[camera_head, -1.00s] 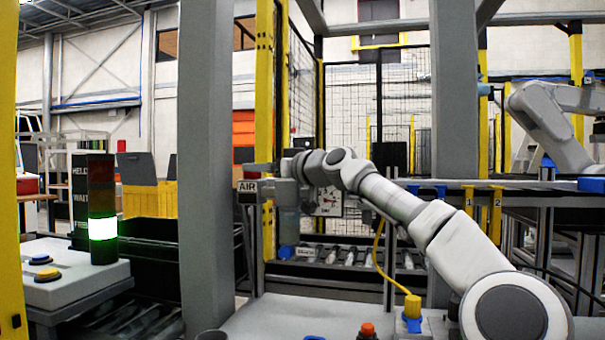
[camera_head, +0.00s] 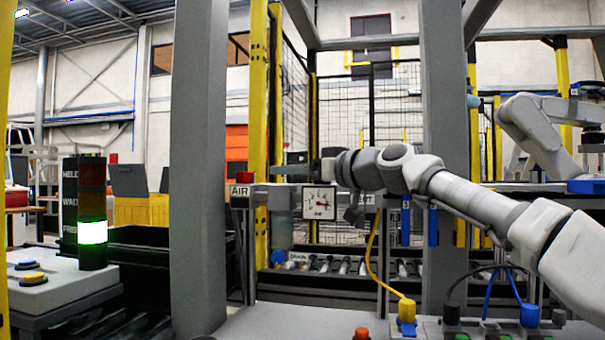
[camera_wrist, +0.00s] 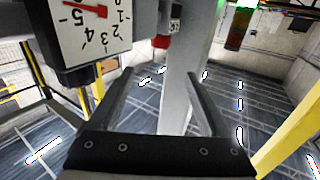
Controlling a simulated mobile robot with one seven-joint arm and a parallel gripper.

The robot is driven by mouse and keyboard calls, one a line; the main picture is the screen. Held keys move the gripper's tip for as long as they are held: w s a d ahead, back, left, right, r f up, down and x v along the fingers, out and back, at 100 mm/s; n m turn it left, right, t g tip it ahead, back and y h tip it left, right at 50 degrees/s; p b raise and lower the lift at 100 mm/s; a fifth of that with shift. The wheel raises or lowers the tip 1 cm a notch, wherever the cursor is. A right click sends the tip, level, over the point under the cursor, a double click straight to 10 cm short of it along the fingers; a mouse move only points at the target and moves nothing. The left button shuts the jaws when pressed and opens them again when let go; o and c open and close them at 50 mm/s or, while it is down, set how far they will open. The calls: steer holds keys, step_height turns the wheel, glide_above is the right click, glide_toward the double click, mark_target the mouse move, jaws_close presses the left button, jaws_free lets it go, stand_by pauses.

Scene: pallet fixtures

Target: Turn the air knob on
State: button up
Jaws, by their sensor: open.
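The red air knob (camera_head: 244,178) sits on top of the valve by the AIR sign (camera_head: 240,190), left of the gauge. My gripper (camera_head: 286,171) is in front of the grey post structure, to the right of the knob and apart from it. In the wrist view my gripper (camera_wrist: 161,85) is open and empty, with its two fingers spread. The red knob (camera_wrist: 160,42) lies beyond the fingertips, next to the AIR sign (camera_wrist: 175,25), which shows upside down there. How the knob is turned cannot be told.
The white dial gauge (camera_head: 319,202) hangs right of the valve; it also shows close by in the wrist view (camera_wrist: 90,25). A grey filter bowl (camera_head: 282,232) hangs below the pipe. A thick grey post (camera_head: 200,180) stands left of the sign. A yellow hose (camera_head: 372,260) hangs below my arm.

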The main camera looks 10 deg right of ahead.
steer(key=shift+v, duration=1)
